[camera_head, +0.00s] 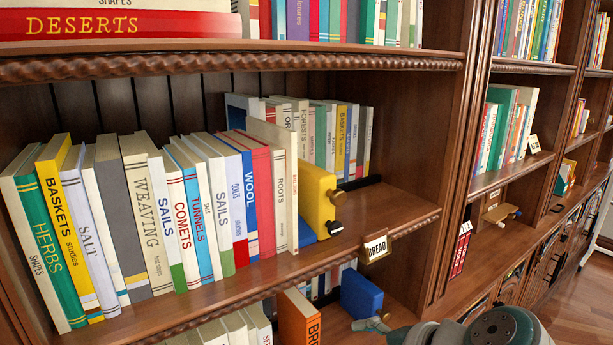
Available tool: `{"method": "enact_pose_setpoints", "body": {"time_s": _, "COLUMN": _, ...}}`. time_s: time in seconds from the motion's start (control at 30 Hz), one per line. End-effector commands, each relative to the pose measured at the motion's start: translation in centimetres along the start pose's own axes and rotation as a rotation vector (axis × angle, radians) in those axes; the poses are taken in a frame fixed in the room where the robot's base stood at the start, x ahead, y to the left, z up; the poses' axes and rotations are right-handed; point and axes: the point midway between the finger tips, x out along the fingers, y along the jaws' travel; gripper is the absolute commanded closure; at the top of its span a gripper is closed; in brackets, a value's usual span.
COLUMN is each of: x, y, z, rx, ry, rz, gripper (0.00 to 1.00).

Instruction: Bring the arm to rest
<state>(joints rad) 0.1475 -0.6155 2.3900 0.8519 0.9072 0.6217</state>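My arm shows only in part, as grey-green rounded links (490,330) at the bottom right edge. The links sit low in front of the bookcase's lower shelf.
A dark wooden bookcase (455,150) fills most of the view. Below are an orange book (298,318) and a blue block (361,295). Wooden floor (575,310) shows at right.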

Motion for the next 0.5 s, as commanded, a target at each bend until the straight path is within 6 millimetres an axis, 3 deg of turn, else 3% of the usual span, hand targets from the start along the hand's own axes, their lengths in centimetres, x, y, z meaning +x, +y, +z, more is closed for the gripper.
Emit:
{"method": "enact_pose_setpoints", "body": {"time_s": 0.2, "x": -0.3, "y": 4.1, "z": -0.8, "rx": -0.406, "ry": 0.079, "rz": 0.183, "gripper": 0.24}}
{"method": "enact_pose_setpoints", "body": {"time_s": 0.5, "x": -1.7, "y": 8.4, "z": -3.0, "rx": -0.96, "ry": 0.144, "rz": 0.45, "gripper": 0.24}}
